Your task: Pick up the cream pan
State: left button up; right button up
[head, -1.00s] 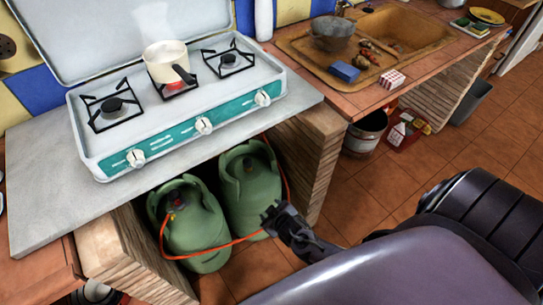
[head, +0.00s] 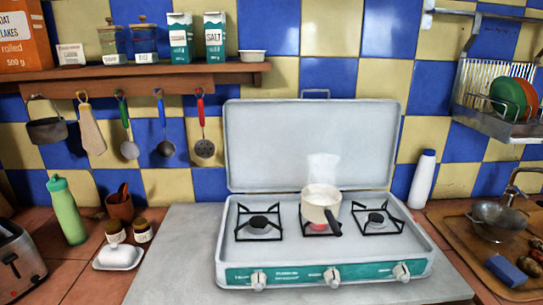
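The cream pan (head: 320,200) sits on the middle burner of the white camping stove (head: 228,265) in the head view. Its dark handle (head: 333,222) points toward the front and slightly right. The burner under it glows red, and pale steam rises above the pan. The stove's lid (head: 310,145) stands open behind it. Neither of my grippers shows in the head view now.
Empty burners flank the pan. A green bottle (head: 66,210), butter dish (head: 118,257) and toaster (head: 18,262) stand left. A white bottle (head: 422,178) stands right, near the sink (head: 440,228). Utensils hang from the shelf (head: 130,80) above. Bare grey counter (head: 175,260) lies left of the stove.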

aim_at(322, 212)
jog(key=l+u, duration=0.75)
jog(key=l, duration=0.15)
jog(key=k+l+u, duration=0.1)
jog(key=l+u, duration=0.25)
